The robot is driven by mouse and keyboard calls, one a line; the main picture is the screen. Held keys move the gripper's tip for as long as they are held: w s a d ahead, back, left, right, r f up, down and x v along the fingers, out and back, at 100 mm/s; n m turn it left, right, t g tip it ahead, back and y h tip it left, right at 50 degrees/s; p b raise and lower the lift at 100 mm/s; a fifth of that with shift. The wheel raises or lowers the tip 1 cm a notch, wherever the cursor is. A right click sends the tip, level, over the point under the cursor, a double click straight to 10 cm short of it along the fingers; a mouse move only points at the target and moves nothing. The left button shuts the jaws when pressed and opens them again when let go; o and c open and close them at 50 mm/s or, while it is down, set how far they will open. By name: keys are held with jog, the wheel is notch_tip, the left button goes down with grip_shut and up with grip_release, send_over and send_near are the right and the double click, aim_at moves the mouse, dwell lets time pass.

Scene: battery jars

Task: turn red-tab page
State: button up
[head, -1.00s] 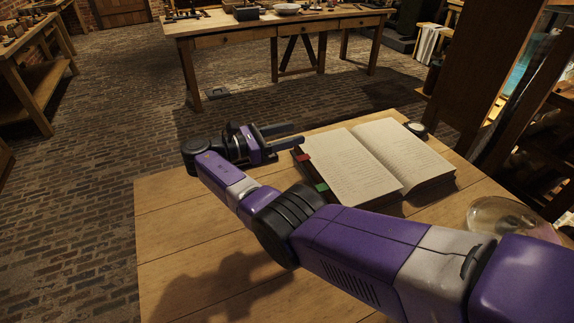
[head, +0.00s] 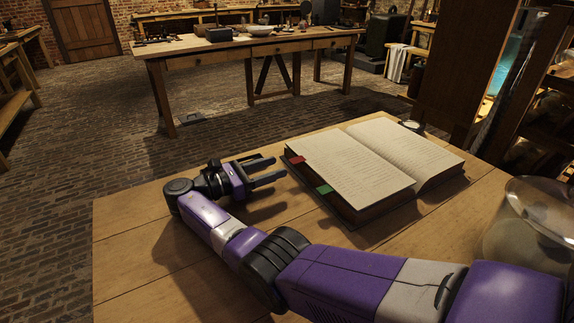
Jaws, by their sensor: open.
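An open book (head: 395,165) lies on the near wooden table, its thick left page block toward my gripper. A red tab (head: 297,160) sticks out at the far part of the book's left edge. A green tab (head: 324,189) sticks out nearer along the same edge. My gripper (head: 279,169) is open and empty, just left of the red tab. Its two dark fingers point right toward the book's left edge. They look apart from the tab, though the exact gap is hard to judge.
A glass jar (head: 535,225) stands at the right edge. A small round white-faced object (head: 411,125) sits behind the book. A workbench (head: 245,45) with tools stands across the brick floor.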

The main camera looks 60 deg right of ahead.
jog(key=shift+x, duration=2.65)
grip_shut()
